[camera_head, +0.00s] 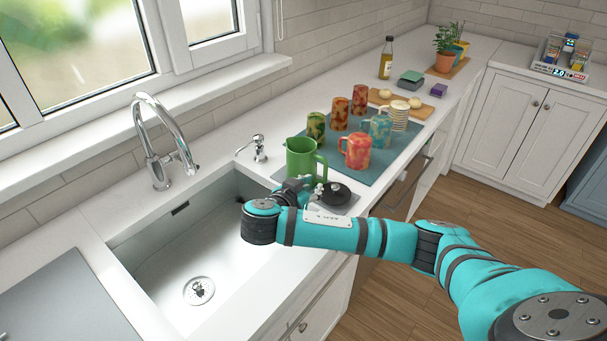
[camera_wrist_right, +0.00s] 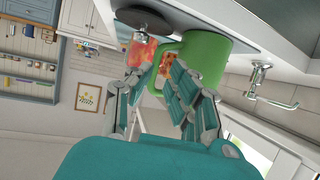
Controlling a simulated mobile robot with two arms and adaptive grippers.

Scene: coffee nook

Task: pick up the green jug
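The green jug (camera_head: 300,158) stands upright on the counter beside the sink, with its handle on the right side. In the wrist view the jug (camera_wrist_right: 212,58) is close and appears tilted because of the camera angle. My right gripper (camera_head: 300,188) is low in front of the jug in the head view. In the wrist view its two fingers (camera_wrist_right: 160,76) are apart, with the jug's handle showing in the gap between them. The right-hand finger overlaps the jug's body in the picture; I cannot tell whether it touches. My left gripper is in neither view.
A dark round object (camera_head: 336,193) sits close right of my gripper. Several patterned mugs stand on a blue-grey mat (camera_head: 376,173) behind the jug. The sink (camera_head: 190,262) is to the left, with a faucet (camera_head: 160,140) and a soap dispenser (camera_head: 259,150) behind.

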